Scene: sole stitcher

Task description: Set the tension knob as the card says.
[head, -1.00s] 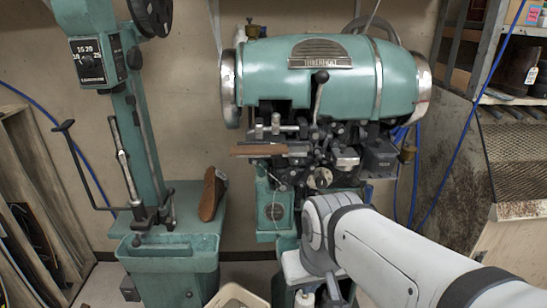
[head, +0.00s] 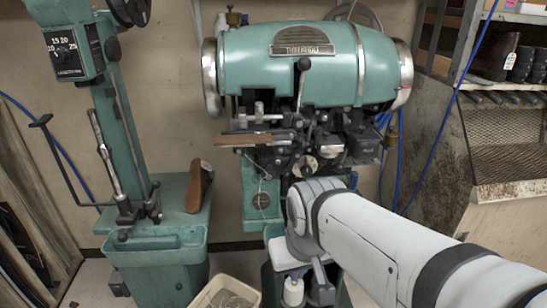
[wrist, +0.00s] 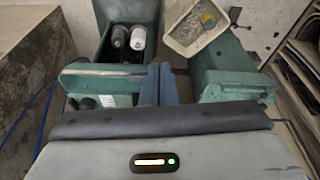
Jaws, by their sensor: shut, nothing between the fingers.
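A black dial knob (head: 64,53) sits on a green box on the column machine at the far left. The numbers 15, 20 and 25 show around it; its pointer is too small to read. I cannot tell which card the task means; a small white tag (head: 513,59) hangs by the boots on the right shelf, its writing unreadable. In the wrist view my gripper (wrist: 158,84) has its two blue-grey fingers together and empty. It points down over the green machine parts, far from the dial. In the head view my arm hides most of the gripper.
The green stitcher (head: 305,75) with its dark mechanism stands in the middle. A pale bin (head: 228,292) is on the floor. Shelving (head: 497,87) stands right. A crank handle (head: 42,122) juts from the left column.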

